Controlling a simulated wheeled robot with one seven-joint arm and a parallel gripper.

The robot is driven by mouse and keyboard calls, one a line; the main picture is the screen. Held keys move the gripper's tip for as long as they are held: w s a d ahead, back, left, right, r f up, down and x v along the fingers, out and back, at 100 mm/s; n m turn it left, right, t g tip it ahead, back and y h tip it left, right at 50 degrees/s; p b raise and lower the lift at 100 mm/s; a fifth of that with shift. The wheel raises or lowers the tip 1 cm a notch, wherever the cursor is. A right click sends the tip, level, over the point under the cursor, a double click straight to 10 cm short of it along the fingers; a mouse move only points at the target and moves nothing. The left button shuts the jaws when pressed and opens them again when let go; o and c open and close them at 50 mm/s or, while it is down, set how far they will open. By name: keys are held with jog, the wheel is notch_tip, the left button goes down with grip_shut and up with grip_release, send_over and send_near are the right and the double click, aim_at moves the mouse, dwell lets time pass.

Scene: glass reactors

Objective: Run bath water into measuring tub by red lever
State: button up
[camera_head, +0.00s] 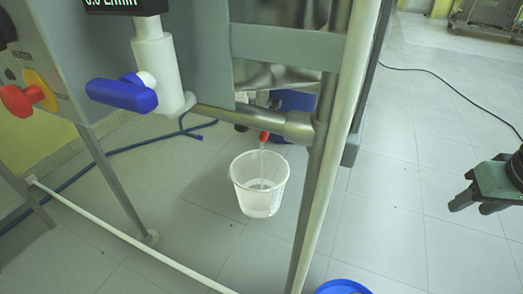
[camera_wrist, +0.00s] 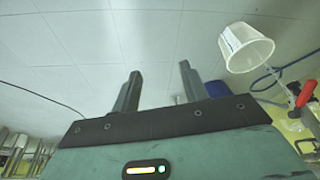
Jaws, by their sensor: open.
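The white measuring tub (camera_head: 247,201) stands upright on the floor below the frame, with some liquid visible in its lower part. The red lever (camera_head: 264,136) sits on a small outlet above the tub, and a thin clear stream appears to fall from it into the tub. In the wrist view the tub (camera_wrist: 238,42) is at upper right and the red lever (camera_wrist: 306,93) at the right edge. My gripper (camera_wrist: 160,70) is open and empty, its fingers apart over bare floor. In the head view it is at the right, well away from lever and tub, partly cut off.
A blue-handled valve (camera_head: 122,94) and a red knob (camera_head: 18,99) are on the near left of the apparatus. A steel frame post (camera_head: 318,165) stands between my gripper and the lever. A blue hose (camera_head: 95,165) and a black cable (camera_head: 450,88) lie on the floor. The right floor is mostly clear.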

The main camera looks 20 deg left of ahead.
jog(key=w+f+t+b, duration=0.2)
jog(key=w+f+b, duration=0.2)
jog(key=w+f, duration=0.35)
jog(key=w+a+f+t+y+b, duration=0.1)
jog(key=w+a+f+t+y, duration=0.15)
jog(key=w+a, duration=0.45)
jog(key=a+r+y, duration=0.3)
jog(key=a+y, duration=1)
jog(key=a, duration=1)
jog(key=shift+g, duration=0.25)
jog(key=b+x, duration=0.7)
jog(key=x, duration=0.8)
jog(key=shift+w+a+r, duration=0.1)
jog(key=shift+w+r, duration=0.05)
jog(key=shift+w, duration=0.05)
jog(key=shift+x, duration=0.75)
jog(key=shift+r, duration=0.15)
jog(key=shift+c, duration=0.3)
grip_shut()
